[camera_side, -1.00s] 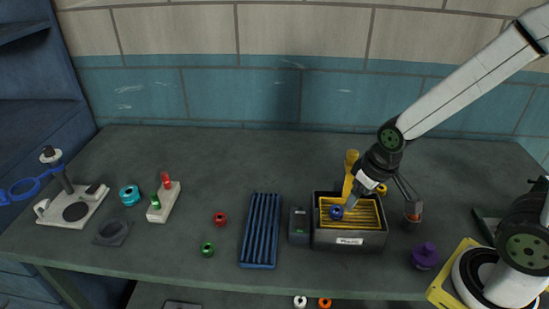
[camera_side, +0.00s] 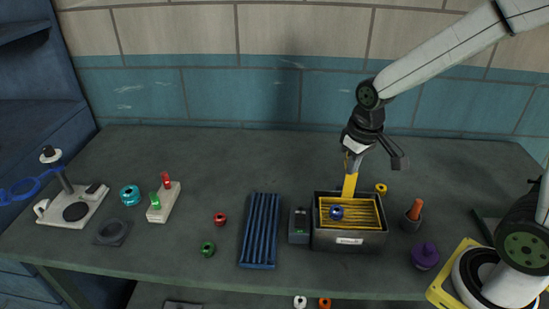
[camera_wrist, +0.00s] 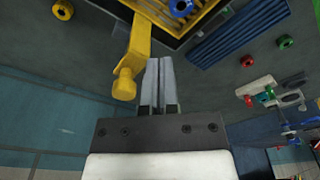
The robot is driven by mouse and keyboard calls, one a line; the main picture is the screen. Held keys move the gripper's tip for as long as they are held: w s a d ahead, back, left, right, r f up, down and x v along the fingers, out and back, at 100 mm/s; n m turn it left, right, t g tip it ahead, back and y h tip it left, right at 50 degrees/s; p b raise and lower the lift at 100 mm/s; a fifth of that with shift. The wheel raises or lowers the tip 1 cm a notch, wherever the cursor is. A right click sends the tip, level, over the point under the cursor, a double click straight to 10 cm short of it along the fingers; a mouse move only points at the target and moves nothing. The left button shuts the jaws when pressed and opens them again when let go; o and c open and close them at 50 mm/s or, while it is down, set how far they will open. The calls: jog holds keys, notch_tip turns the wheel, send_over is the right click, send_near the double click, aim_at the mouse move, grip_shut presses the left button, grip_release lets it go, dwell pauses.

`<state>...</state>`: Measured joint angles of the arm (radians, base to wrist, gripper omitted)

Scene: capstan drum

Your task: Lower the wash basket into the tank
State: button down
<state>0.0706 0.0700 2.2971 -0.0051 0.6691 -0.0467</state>
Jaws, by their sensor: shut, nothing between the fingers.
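The yellow slatted wash basket (camera_side: 367,213) sits within the rim of the dark tank (camera_side: 348,241); how deep it sits is hard to tell. A blue ring (camera_side: 337,212) lies in the basket. The basket's yellow upright handle (camera_side: 349,187) rises at the back, its top partly hidden by my gripper. My gripper (camera_side: 350,168) is shut and empty at the handle's upper end. In the wrist view, my gripper (camera_wrist: 158,62) is beside the handle (camera_wrist: 137,50), with its knob to the left of the fingers; contact cannot be told.
A small grey box (camera_side: 299,226) and a blue ribbed tray (camera_side: 261,230) stand left of the tank. A yellow ring (camera_side: 381,188), an orange-topped cup (camera_side: 413,214) and a purple knobbed piece (camera_side: 425,256) are to its right. The bench behind the tank is mostly clear.

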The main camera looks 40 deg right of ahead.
jog(key=w+d+r, duration=0.1)
jog(key=r, duration=0.1)
jog(key=w+d+r+g, duration=0.1)
jog(key=w+r, duration=0.1)
jog(key=w+d+r+g, duration=0.1)
jog(key=d+r, duration=0.1)
jog(key=r, duration=0.1)
jog(key=shift+w+d, duration=0.1)
jog(key=shift+w, duration=0.15)
jog(key=shift+w+d+r, duration=0.2)
jog(key=shift+d+r, duration=0.15)
jog(key=shift+r, duration=0.3)
jog(key=shift+f, duration=0.15)
jog(key=shift+s+f, duration=0.2)
jog(key=shift+f, duration=1.5)
jog(key=shift+s+f, duration=0.15)
jog(key=shift+f, duration=1.6)
